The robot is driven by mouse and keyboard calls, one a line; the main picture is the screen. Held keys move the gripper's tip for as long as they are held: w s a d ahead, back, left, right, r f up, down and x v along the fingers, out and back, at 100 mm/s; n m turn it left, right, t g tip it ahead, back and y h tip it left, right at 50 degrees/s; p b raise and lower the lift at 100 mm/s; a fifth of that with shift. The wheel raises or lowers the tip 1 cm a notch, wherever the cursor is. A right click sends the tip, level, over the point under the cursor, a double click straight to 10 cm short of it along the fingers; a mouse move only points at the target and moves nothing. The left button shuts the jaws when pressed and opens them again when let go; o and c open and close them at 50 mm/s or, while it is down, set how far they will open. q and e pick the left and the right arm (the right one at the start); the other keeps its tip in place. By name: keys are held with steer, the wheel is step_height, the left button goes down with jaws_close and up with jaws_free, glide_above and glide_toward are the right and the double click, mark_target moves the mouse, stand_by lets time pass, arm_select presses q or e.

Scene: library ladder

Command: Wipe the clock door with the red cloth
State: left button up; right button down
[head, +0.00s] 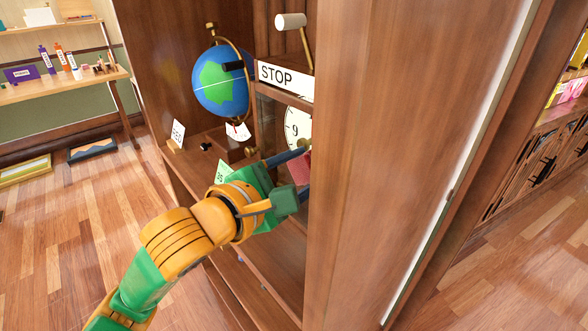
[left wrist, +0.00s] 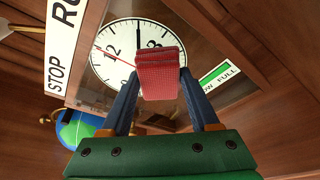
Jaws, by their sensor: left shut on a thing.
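The red cloth (left wrist: 158,78) is a folded pad held between the blue fingers of my left gripper (left wrist: 157,88), in front of the clock face. In the head view my left gripper (head: 303,160) reaches into the wooden cabinet, and only a bit of the red cloth (head: 299,168) shows. The clock door (head: 274,112) is a wood-framed pane over a white dial (head: 298,127); the cabinet side hides its right part. The door pane also shows in the left wrist view (left wrist: 189,62). Whether the cloth touches the pane I cannot tell. My right gripper is in neither view.
A STOP sign (head: 285,80) sits above the clock. A globe (head: 222,82) stands close left, with small cards (head: 178,134) on the shelf. The thick cabinet side (head: 375,150) stands right of my arm. A green-marked gauge (left wrist: 214,75) is beside the dial.

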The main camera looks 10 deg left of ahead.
arm_select(q)
steer(key=shift+w+a+f+b, duration=0.15)
steer(key=shift+w+a+b, duration=0.4)
steer(key=shift+w+a, duration=0.4)
steer(key=shift+w+a+b, duration=0.35)
steer(key=shift+w+a, duration=0.3)
steer(key=shift+a, duration=0.3)
steer(key=shift+w+a+b, duration=0.3)
steer(key=shift+w+a, duration=0.35)
steer(key=shift+a, duration=0.3)
steer(key=shift+s+a+b, duration=0.25)
steer(key=shift+s+b, duration=0.1)
steer(key=shift+b, duration=0.05)
steer(key=b, duration=0.2)
glide_toward(285, 148)
steer(key=shift+w+a+f, duration=0.35)
steer(key=shift+a+f, duration=0.1)
steer(key=shift+f, duration=0.15)
